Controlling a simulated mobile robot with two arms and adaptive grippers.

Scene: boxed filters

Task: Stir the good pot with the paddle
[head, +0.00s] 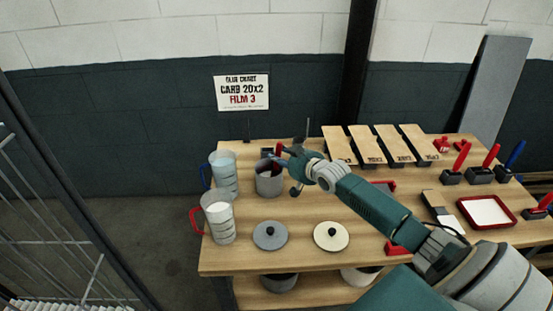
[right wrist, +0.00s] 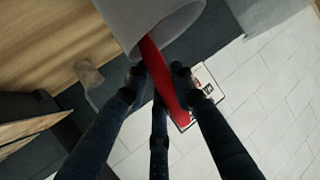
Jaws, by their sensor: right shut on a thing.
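A grey pot (head: 268,184) stands on the wooden table, left of the middle. My right gripper (head: 283,157) is over the pot's right rim, its fingers pointing left. In the right wrist view my right gripper (right wrist: 157,82) is shut on the red paddle (right wrist: 163,75). The paddle's far end goes into the mouth of the grey pot (right wrist: 140,18), and its tip is hidden inside. In the head view the paddle is mostly hidden by the gripper and pot. My left gripper is not in view.
Pitchers with a blue handle (head: 224,172) and a red handle (head: 219,222) stand left of the pot. A grey lid (head: 270,235) and a cream lid (head: 331,236) lie in front. Wooden boards (head: 338,146) lie behind my arm. A wall sign (head: 241,92) reads "CARB 20X2 FILM 3".

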